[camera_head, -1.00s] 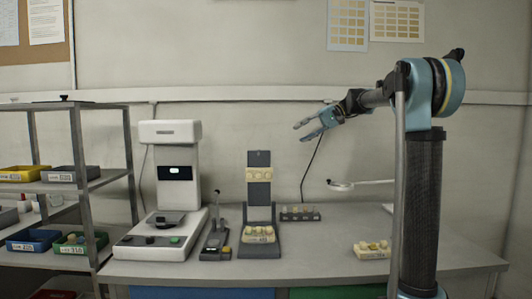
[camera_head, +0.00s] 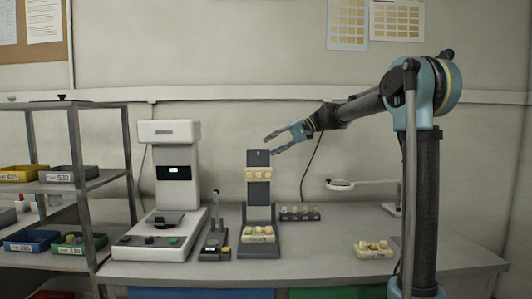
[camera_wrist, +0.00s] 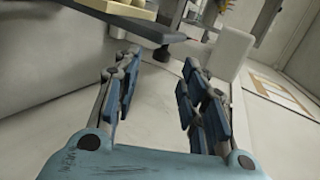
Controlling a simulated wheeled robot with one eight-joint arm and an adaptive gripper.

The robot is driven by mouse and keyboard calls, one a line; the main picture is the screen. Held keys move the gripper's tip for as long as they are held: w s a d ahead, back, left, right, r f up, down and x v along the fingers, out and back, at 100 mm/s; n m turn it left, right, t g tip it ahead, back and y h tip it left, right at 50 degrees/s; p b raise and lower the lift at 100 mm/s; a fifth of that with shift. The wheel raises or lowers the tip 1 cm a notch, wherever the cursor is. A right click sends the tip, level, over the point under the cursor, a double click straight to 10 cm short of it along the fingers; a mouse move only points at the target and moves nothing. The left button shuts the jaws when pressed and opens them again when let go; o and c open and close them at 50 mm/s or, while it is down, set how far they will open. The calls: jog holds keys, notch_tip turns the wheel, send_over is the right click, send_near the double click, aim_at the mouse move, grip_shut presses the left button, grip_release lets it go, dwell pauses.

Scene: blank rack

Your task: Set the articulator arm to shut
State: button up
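The articulator is a dark grey stand on the bench with its arm (camera_head: 258,190) raised upright, a cream row of teeth across it. Its base (camera_head: 258,252) carries a second cream tooth model, and the two sets of teeth are well apart. My gripper (camera_head: 270,144) is open and empty, just above and slightly right of the arm's top, apart from it. In the wrist view, my gripper (camera_wrist: 160,62) has its blue fingers spread with nothing between them. A dark slab with a cream piece (camera_wrist: 130,8) at upper left there looks like part of the articulator.
A white machine (camera_head: 170,180) and a small dark device (camera_head: 214,243) stand left of the articulator. A small rack (camera_head: 299,214) sits behind right, a tooth model (camera_head: 373,249) and a ring-shaped lamp (camera_head: 340,185) farther right. Metal shelves (camera_head: 82,180) stand at far left.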

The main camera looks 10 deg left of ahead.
jog(key=x, duration=0.4)
grip_shut()
